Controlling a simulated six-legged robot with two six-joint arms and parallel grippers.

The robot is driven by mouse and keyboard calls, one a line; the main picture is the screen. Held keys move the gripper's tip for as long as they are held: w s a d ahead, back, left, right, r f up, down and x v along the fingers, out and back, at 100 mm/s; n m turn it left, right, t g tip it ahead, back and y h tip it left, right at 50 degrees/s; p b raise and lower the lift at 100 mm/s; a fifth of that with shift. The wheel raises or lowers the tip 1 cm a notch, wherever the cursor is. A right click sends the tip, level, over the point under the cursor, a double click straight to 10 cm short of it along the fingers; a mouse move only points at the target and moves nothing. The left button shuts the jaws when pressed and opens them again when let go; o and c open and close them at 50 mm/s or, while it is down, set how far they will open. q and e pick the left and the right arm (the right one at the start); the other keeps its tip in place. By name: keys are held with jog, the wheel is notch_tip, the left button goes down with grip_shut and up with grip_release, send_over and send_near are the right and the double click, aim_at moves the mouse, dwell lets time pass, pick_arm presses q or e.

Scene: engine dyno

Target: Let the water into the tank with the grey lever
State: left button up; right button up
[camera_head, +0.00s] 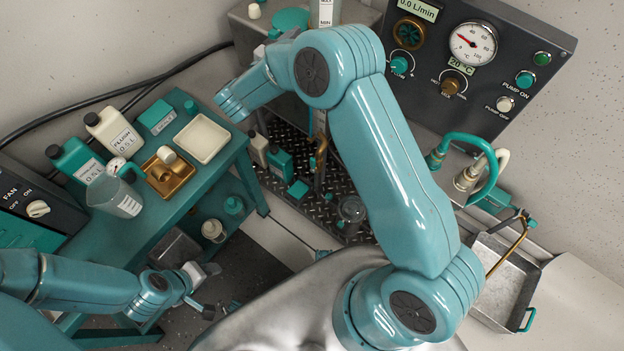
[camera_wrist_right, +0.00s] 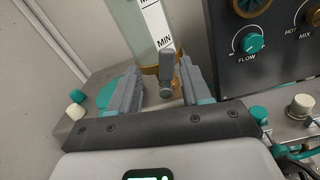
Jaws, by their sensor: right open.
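The clear tank (camera_wrist_right: 128,30) with MAX and MIN marks rises ahead in the right wrist view; its lower part also shows at the top of the head view (camera_head: 325,12). A short grey lever (camera_wrist_right: 166,72) stands in front of the tank's brass base. My left gripper (camera_head: 203,290) looks open and empty, low beside the teal bench.
The control panel (camera_head: 480,60) with gauge and knobs is right of the tank. The teal bench (camera_head: 190,185) holds bottles, a jug (camera_head: 115,195) and trays. A metal sink (camera_head: 505,285) lies at the lower right. Small knobs (camera_wrist_right: 302,105) stand near my right gripper.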

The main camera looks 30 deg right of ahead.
jog(key=v, duration=1.4)
jog(key=s+d+f+g+y+p, duration=0.1)
jog(key=s+d+f+g+y, duration=0.15)
jog(key=f, duration=0.45)
jog(key=s+d+f+g+y, duration=0.1)
jog(key=s+f+g+y, duration=0.1)
jog(key=s+f+y, duration=0.3)
jog(key=s+a+f+m+g+y+p, duration=0.1)
jog(key=s+a+f+m+g+y, duration=0.1)
jog(key=s+f, duration=0.3)
jog(key=s+a+f+m+g+y+p, duration=0.1)
jog(key=s+a+f+m+g+y, duration=0.1)
jog(key=s, duration=0.6)
jog(key=shift+s+a+f+m+g+y, duration=0.35)
jog(key=shift+f+m+g+y, duration=0.6)
jog(key=shift+f, duration=0.95)
